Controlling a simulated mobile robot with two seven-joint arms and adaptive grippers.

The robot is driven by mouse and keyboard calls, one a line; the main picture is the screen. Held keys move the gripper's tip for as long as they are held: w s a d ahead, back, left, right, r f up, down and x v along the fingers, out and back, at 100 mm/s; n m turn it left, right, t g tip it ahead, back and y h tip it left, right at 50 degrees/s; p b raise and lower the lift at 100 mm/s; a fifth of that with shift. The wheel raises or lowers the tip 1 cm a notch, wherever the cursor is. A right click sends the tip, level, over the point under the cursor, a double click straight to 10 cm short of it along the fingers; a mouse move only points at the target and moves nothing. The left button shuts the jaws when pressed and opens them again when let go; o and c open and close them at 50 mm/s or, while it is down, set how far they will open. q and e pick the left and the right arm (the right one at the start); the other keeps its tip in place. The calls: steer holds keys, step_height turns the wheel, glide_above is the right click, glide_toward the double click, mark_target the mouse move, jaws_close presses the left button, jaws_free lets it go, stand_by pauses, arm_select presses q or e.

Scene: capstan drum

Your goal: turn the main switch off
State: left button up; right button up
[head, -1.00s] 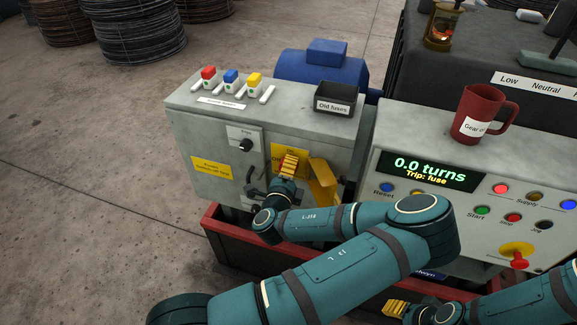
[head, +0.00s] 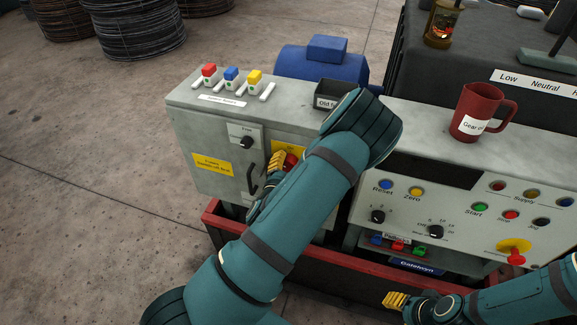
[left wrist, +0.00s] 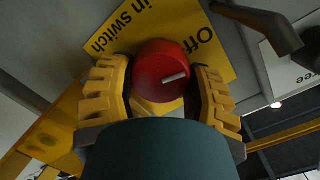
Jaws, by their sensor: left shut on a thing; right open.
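The main switch is a red round knob (left wrist: 162,72) on a yellow plate (left wrist: 205,40) lettered "in switch" and "Off"; the rest of the lettering is hidden. A pale mark on the knob lies right of its centre. My left gripper (head: 279,161) has its yellow fingers on both sides of the knob and is shut on it; this shows in the left wrist view (left wrist: 165,95). My right gripper (head: 395,300) is open and empty, low in front of the console.
The grey cabinet (head: 190,130) has a black door handle (head: 252,178) and a small knob (head: 247,142) near the switch. Coloured fuses (head: 231,76) and the old-fuses box (head: 328,94) are on top. The console's display (head: 440,172) is dark. A red mug (head: 478,112) stands on the console.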

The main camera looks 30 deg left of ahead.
mark_target(291, 132)
arm_select(q)
steer(key=shift+w+a+r+n+b, duration=0.1)
steer(key=shift+r+n+b, duration=0.1)
steer(key=shift+n, duration=0.35)
steer(key=shift+r+n+b, duration=0.1)
steer(key=shift+n+b, duration=0.1)
steer(key=shift+n, duration=0.35)
steer(key=o, duration=1.1)
steer(key=shift+o, duration=0.6)
steer(key=shift+f, duration=0.2)
steer(key=shift+h, duration=0.3)
steer(key=shift+r, duration=5.05)
